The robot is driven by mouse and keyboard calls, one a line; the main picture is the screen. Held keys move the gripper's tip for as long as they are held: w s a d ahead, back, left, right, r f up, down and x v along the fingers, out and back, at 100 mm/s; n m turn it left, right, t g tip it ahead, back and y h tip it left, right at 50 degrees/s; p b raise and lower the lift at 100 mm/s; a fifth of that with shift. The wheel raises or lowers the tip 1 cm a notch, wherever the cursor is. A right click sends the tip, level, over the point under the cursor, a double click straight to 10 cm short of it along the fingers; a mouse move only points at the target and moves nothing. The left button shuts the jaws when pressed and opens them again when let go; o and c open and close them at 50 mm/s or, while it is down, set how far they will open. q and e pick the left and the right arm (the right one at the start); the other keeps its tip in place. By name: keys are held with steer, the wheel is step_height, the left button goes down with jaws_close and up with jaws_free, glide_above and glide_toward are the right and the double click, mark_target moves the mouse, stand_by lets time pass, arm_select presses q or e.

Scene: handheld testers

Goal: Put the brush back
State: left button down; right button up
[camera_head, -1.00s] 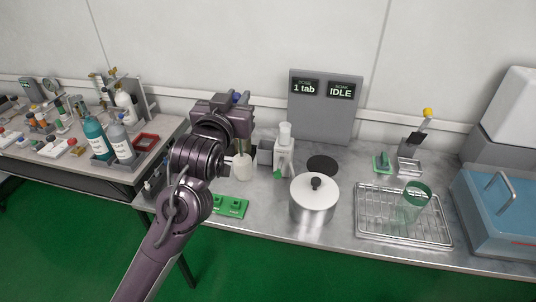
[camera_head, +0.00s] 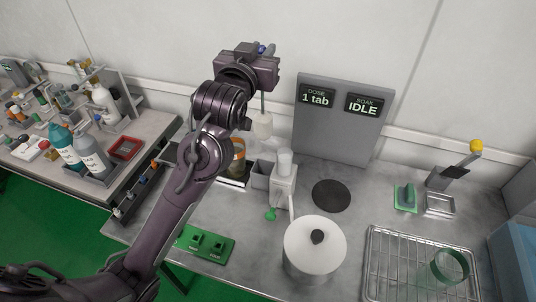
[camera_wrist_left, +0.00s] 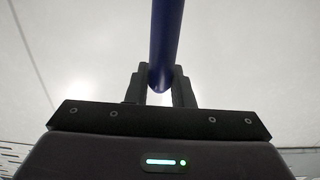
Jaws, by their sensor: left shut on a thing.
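My left gripper (camera_head: 265,62) is raised over the back left of the counter. It is shut on the brush, whose blue handle (camera_wrist_left: 167,35) stands between the fingers in the left wrist view. In the head view the white brush head (camera_head: 263,126) hangs below the gripper on a thin stem, apart from the counter. The gripper hides most of the handle. A grey open holder (camera_head: 260,173) stands below it, beside a white dispenser (camera_head: 283,185). I cannot tell which place is the brush's own. My right gripper is not in view.
A lidded pot (camera_head: 314,250), a black round pad (camera_head: 331,195) and a wire rack (camera_head: 385,262) with a green-rimmed beaker (camera_head: 450,267) are to the right. A green block (camera_head: 205,243) lies at the front. A grey display panel (camera_head: 328,135) stands behind. A yellow-topped tool (camera_head: 476,146) is far right.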

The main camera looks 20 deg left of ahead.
arm_select(q)
glide_above(262, 112)
steer(key=f, duration=0.4)
steer(key=s+f, duration=0.1)
steer(key=f, duration=0.1)
steer(key=shift+f, duration=0.25)
step_height(262, 112, down, 4)
steer(key=shift+w+f+p, duration=0.1)
steer(key=shift+f+p, duration=0.05)
steer(key=shift+p, duration=0.15)
step_height(262, 112, down, 3)
steer(key=shift+f, duration=0.7)
step_height(262, 112, down, 4)
steer(key=shift+r, duration=0.25)
steer(key=shift+f, duration=0.25)
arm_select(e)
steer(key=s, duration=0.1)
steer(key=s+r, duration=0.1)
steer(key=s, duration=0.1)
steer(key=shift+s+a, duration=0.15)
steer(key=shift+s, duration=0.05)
arm_select(q)
steer(key=shift+f, duration=0.15)
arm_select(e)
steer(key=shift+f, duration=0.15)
arm_select(q)
steer(key=c, duration=1.3)
jaws_free()
